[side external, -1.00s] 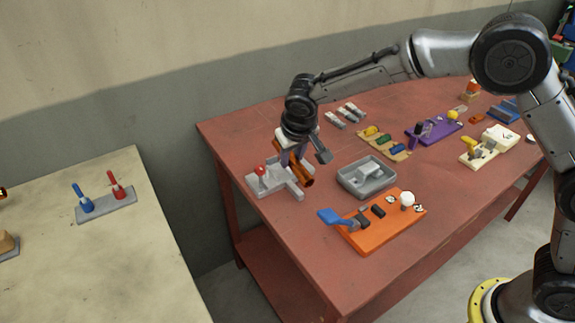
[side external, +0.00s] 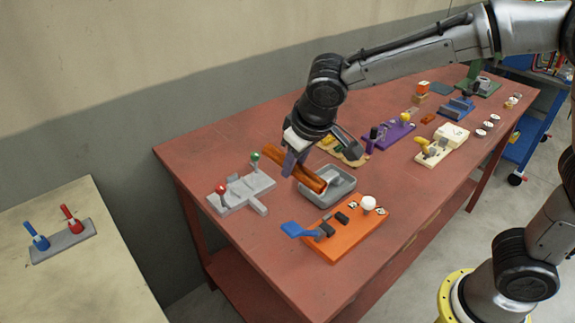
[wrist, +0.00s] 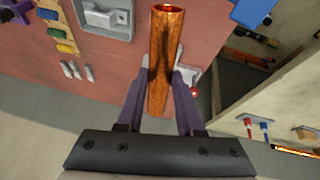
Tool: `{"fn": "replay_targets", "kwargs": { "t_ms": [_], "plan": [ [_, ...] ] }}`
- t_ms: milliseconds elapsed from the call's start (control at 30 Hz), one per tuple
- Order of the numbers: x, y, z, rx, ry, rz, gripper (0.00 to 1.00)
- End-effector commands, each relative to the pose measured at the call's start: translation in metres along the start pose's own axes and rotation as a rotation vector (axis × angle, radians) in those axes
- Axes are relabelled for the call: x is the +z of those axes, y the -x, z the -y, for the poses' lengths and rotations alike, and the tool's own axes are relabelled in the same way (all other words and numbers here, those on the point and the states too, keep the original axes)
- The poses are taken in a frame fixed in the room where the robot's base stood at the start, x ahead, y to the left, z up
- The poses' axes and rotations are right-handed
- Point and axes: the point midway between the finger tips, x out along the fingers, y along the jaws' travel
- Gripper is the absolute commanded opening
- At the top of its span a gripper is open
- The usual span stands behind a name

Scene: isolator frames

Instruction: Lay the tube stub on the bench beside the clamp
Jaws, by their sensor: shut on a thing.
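The tube stub (side external: 313,181) is a copper-coloured pipe. My gripper (side external: 291,165) is shut on it and holds it aslant, apparently above the bench, between the clamp and a grey tray. The clamp (side external: 256,184) is a grey fixture with a red and a green knob, to the left of the tube. In the wrist view the tube (wrist: 166,40) stands between the two purple fingers of my gripper (wrist: 162,80), its open end at the top. There the clamp is mostly hidden behind the right finger.
The grey tray (side external: 347,190) is just right of the tube. An orange board (side external: 345,236) with a blue handle is in front. More fixtures stand farther right on the red bench (side external: 225,155). Bare bench lies behind and in front of the clamp.

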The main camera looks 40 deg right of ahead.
Motion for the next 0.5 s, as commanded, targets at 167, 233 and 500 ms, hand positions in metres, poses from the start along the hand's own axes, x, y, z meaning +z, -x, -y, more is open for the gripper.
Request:
{"fn": "replay_targets", "kwargs": {
  "t_ms": [167, 233, 500],
  "plan": [
    [-0.018, -0.017, -0.034, -0.02, 0.046, -0.014, 0.0],
    [-0.022, -0.025, -0.054, -0.018, 0.04, -0.015, 0.0],
    [-0.024, -0.046, -0.122, 0.015, -0.077, 0.002, 0.0]
  ]
}}
